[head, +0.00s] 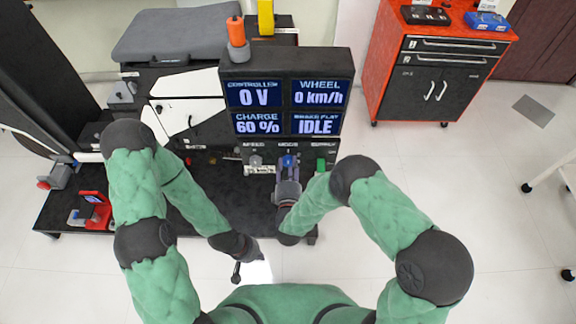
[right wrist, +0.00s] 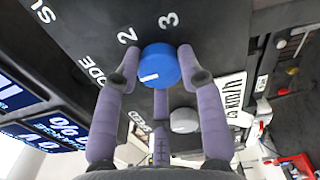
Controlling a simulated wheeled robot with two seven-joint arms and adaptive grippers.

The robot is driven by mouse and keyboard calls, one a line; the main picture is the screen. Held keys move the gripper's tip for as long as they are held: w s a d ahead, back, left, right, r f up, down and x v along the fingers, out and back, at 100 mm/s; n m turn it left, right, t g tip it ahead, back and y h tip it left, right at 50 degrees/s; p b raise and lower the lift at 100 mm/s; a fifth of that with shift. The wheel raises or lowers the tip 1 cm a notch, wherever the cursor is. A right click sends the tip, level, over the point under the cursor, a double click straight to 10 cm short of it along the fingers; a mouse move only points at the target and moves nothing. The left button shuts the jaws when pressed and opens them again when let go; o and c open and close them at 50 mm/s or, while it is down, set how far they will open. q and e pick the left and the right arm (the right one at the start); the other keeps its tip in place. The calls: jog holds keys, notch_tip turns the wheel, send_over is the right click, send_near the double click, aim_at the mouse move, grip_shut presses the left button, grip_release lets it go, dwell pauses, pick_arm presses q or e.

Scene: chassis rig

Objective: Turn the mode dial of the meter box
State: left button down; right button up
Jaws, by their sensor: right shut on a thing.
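The meter box (head: 240,154) has a black front panel below four blue displays reading 0 V, 0 km/h, 60 % and IDLE. Its blue mode dial (head: 288,160) sits mid-panel, and in the right wrist view the dial (right wrist: 163,62) has a white mark on its lower left face. The numbers 2 and 3 are printed beside it. My right gripper (head: 287,172) is at the dial; in the right wrist view the gripper (right wrist: 158,70) is shut on it, one finger on each side. My left gripper (head: 243,265) is low, away from the box; its jaw opening is unclear.
A grey knob (right wrist: 184,120) is beside the dial. A green switch (head: 320,164) is to its right in the head view. A red tool cabinet (head: 383,60) stands at the back right. A red device (head: 97,208) lies at the platform's left.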

jog(key=shift+d+f+n, duration=0.15)
jog(key=shift+d+n, duration=0.1)
jog(key=shift+n, duration=0.05)
dwell(0.4)
jog(key=o, duration=1.1)
jog(key=shift+o, duration=0.2)
jog(key=shift+d, duration=0.1)
jog(key=s, duration=1.2)
